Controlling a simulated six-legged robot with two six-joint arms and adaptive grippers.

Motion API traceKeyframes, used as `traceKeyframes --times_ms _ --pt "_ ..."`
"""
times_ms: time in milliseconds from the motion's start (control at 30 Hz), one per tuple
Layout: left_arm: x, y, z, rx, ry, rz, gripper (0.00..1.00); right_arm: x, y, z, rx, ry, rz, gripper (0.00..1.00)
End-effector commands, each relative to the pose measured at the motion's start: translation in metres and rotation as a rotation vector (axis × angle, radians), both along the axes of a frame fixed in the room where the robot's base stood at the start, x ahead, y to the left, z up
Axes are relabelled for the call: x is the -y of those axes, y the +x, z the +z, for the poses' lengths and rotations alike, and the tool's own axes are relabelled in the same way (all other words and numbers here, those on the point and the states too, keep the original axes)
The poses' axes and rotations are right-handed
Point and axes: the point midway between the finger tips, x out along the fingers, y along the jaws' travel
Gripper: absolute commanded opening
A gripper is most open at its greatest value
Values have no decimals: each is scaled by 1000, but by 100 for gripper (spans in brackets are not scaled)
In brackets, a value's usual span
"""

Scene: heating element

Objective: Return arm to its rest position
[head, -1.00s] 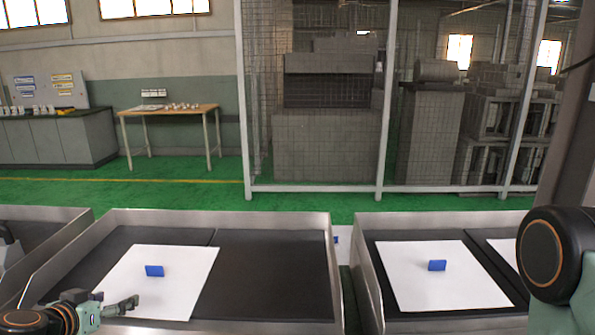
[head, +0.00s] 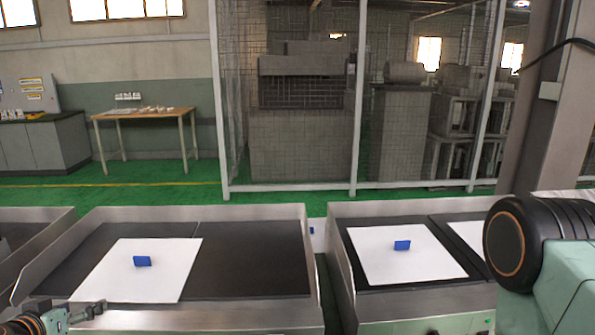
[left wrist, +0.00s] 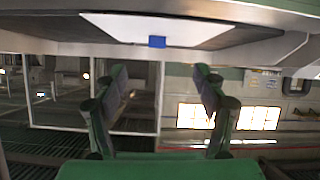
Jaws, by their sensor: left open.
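My left gripper (head: 88,312) is at the lower left of the head view, low by the front edge of the left tray (head: 250,312). In the left wrist view its two fingers (left wrist: 163,85) stand wide apart with nothing between them. A blue block (head: 142,261) stands on a white sheet (head: 125,285) in the left tray, beyond the gripper and apart from it. The block (left wrist: 157,42) also shows in the left wrist view, where the picture is upside down. My right arm fills the lower right of the head view; its gripper is out of view.
A second metal tray (head: 345,285) to the right holds another white sheet (head: 390,268) with a blue block (head: 402,245). A wire fence (head: 358,130) and a wooden table (head: 145,113) stand behind, across a green floor. A column (head: 545,120) rises at right.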

Motion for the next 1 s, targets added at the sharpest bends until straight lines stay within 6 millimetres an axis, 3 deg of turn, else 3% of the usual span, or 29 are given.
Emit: traceKeyframes --times_ms 267,567,767,1000 --pt "9 -1 0 16 -214 116 71 0 0 0 0 0 0 50" --pt "50 -7 6 -21 -422 187 71 0 0 -3 0 0 0 50" --pt "94 -28 -17 -143 -483 203 71 0 0 -8 0 0 0 50" --pt "151 -77 -69 -355 -468 196 71 0 0 -15 0 0 0 50"
